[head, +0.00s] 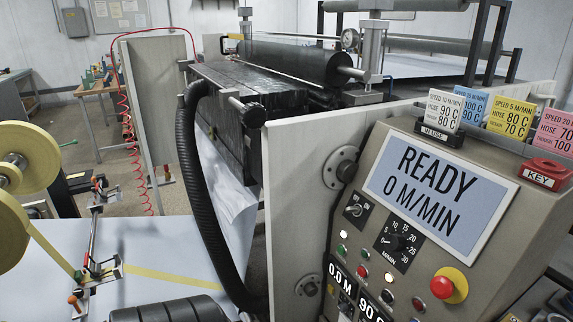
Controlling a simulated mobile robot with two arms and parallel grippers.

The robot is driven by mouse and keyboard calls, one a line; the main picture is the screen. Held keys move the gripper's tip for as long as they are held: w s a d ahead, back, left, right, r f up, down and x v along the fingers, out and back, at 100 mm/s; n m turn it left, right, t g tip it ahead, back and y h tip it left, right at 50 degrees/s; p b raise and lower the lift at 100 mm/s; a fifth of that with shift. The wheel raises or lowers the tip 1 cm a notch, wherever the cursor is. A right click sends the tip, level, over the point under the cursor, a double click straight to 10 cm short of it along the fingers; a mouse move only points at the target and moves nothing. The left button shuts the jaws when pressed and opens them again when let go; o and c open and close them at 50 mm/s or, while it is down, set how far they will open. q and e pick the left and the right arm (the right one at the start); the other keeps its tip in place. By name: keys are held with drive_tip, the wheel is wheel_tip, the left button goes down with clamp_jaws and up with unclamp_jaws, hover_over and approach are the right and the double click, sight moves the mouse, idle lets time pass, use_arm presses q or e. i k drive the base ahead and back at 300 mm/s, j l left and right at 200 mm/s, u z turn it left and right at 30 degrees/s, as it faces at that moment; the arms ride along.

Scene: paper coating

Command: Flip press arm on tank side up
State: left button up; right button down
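The coating machine stands at centre with a dark roller (295,62) across its top. A black box-like trough (222,90), possibly the tank, lies in front of the roller. A short metal bar with a black knob (253,115) sticks out at the trough's near end; I cannot tell whether this is the press arm. A small black handle (231,37) shows at the roller's far end, and a metal upright (374,50) stands at its near end. Neither of my grippers can be made out in the head view.
The control panel (440,195) reads READY, 0 M/MIN, with a red stop button (442,287). A thick black hose (192,170) curves down before the machine. A white sheet (180,240), yellow tape rolls (30,155) and a rail with clamps (95,240) lie left.

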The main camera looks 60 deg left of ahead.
sight(96, 271)
drive_tip(key=u, duration=4.05)
